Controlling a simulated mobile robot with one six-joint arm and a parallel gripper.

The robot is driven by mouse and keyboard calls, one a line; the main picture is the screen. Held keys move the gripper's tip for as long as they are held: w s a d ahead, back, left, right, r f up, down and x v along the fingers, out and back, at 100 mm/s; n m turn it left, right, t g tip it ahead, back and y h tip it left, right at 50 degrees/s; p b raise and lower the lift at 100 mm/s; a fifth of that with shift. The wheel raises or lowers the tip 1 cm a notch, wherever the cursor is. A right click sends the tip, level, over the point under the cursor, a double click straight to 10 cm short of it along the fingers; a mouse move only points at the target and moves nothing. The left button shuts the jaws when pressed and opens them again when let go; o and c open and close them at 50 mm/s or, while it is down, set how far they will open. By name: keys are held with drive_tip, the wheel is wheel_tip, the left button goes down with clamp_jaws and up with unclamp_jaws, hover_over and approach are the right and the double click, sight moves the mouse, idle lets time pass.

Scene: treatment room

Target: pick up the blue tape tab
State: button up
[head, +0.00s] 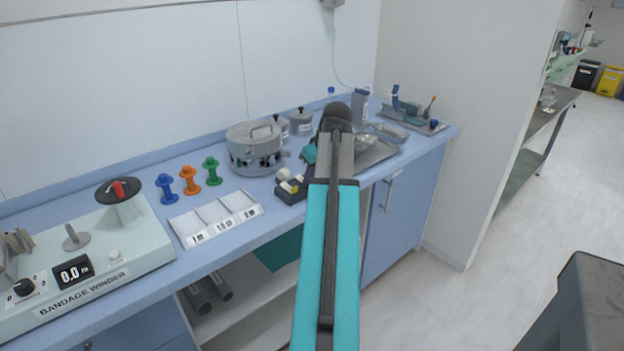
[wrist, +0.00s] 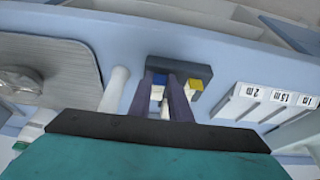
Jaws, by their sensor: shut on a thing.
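In the wrist view, a dark dispenser block (wrist: 203,72) stands on the blue counter. The blue tape tab (wrist: 159,79) shows at its left end, between the tips of my gripper (wrist: 163,82). The two dark fingers are shut on it, with a pale piece visible between them. A yellow tab (wrist: 196,84) sits to the right on the same block. In the head view, the dispenser (head: 292,191) lies just left of my arm. The blue tab and fingertips are hidden there.
The length tray (wrist: 262,104) with white labels lies right of the dispenser in the wrist view. A metal tray (wrist: 55,60) lies to the left. In the head view, coloured spools (head: 190,181), a metal pot (head: 254,150) and a bandage winder (head: 85,255) stand along the counter.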

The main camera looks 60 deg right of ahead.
drive_tip(key=shift+r, duration=1.4)
drive_tip(key=shift+s+r, duration=0.1)
drive_tip(key=shift+r, duration=0.2)
drive_tip(key=s+a+r+b, duration=0.1)
drive_tip(key=s+a+b, duration=0.1)
drive_tip(key=s, duration=1.3)
drive_tip(key=shift+s+a+r, duration=0.2)
drive_tip(key=shift+s+a, duration=0.1)
drive_tip(key=shift+a, duration=0.05)
drive_tip(key=shift+w, duration=0.15)
